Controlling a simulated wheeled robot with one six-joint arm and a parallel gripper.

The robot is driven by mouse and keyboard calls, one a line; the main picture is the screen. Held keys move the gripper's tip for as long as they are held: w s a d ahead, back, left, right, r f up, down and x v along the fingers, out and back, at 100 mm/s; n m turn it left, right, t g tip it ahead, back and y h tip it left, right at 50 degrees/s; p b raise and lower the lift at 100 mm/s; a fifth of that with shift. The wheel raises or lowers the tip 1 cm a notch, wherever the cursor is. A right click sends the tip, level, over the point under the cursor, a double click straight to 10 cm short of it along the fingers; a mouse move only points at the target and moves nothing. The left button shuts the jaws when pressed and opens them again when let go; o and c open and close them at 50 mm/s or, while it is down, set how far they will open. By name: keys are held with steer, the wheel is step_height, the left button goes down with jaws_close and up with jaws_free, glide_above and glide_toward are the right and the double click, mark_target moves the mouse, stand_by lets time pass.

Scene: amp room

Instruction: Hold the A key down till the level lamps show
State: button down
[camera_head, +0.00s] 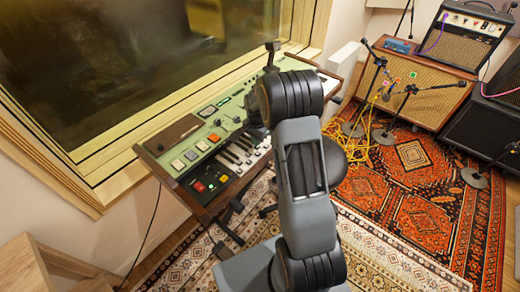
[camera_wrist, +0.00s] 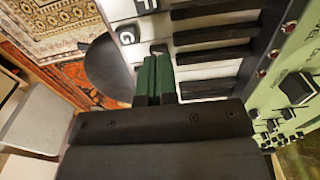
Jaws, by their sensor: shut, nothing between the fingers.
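The electric keyboard (camera_head: 205,150) stands under the window, with green panels and white and black keys (camera_head: 236,157). In the wrist view, one white key carries an F label (camera_wrist: 117,4) and the neighbouring one a G label (camera_wrist: 126,37). No A label shows; my fingers cover the keys just past G. My gripper (camera_wrist: 156,78) is shut and empty, its green fingers side by side over the white keys. I cannot tell whether the tips touch or press a key. My arm hides the fingertips in the head view. Whether any level lamps are lit cannot be told.
Black keys (camera_wrist: 215,31) lie right of my fingers, and a green panel with knobs (camera_wrist: 285,105) lies beyond. A dark round stool seat (camera_wrist: 108,68) is beside the keyboard. Amplifiers (camera_head: 464,36), microphone stands and yellow cables (camera_head: 352,140) occupy the right side.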

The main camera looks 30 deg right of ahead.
steer(key=shift+f+b, duration=0.65)
steer(key=shift+f, duration=0.35)
steer(key=shift+r, duration=0.15)
stand_by(1.6)
steer(key=shift+r+p, duration=2.5)
steer(key=shift+r, duration=0.9)
